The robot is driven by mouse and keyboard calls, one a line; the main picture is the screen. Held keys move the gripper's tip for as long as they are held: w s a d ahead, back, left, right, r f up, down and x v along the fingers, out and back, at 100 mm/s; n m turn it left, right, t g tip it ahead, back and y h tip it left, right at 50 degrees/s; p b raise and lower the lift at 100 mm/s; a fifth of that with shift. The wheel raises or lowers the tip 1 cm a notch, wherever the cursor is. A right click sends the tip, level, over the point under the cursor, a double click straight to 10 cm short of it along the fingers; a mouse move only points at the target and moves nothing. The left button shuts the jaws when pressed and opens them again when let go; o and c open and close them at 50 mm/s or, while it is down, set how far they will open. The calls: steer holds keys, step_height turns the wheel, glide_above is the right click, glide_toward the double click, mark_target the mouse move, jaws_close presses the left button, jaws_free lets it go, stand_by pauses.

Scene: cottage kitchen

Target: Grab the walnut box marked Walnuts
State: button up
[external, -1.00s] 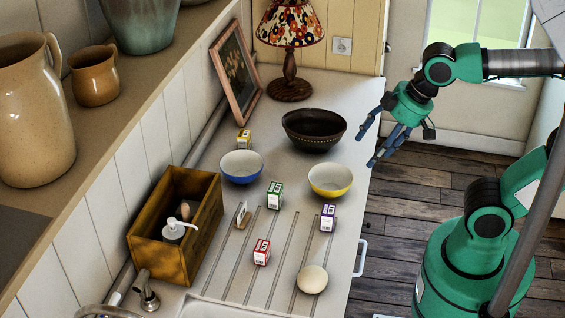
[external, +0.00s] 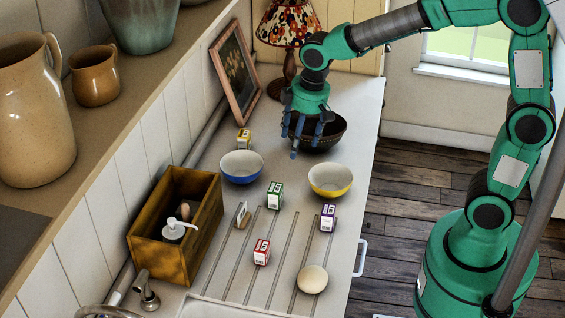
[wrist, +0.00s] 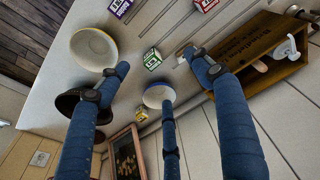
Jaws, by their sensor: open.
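Several small boxes sit on the counter, and I cannot read which is marked Walnuts. They are a yellow box (external: 244,140), a green box (external: 275,195), a purple box (external: 328,217), a red box (external: 262,252) and a pale box (external: 241,214). The wrist view shows the green box (wrist: 152,59), yellow box (wrist: 141,115), purple box (wrist: 120,7) and red box (wrist: 206,4). My gripper (external: 305,142) is open and empty, pointing down in front of the dark bowl. In the wrist view its spread fingers (wrist: 160,77) frame the green box, which is beyond them.
A dark bowl (external: 330,138) is partly hidden by my gripper. A blue bowl (external: 241,178) and yellow bowl (external: 330,192) stand before it. A wooden crate (external: 205,225) holds a pump bottle (external: 176,229). A lamp (external: 277,20) and framed picture (external: 235,75) stand behind.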

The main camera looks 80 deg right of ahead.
steer(key=g+p, duration=0.2)
glide_above(275, 188)
step_height(275, 188, down, 14)
steer(key=f, duration=0.1)
steer(key=shift+w+r, duration=0.1)
steer(key=shift+r, duration=0.15)
steer(key=shift+f, duration=0.15)
steer(key=shift+f+b, duration=0.45)
steer(key=shift+f, duration=3.7)
steer(key=shift+d+f, duration=0.1)
steer(key=shift+f, duration=2.5)
steer(key=c, duration=1.5)
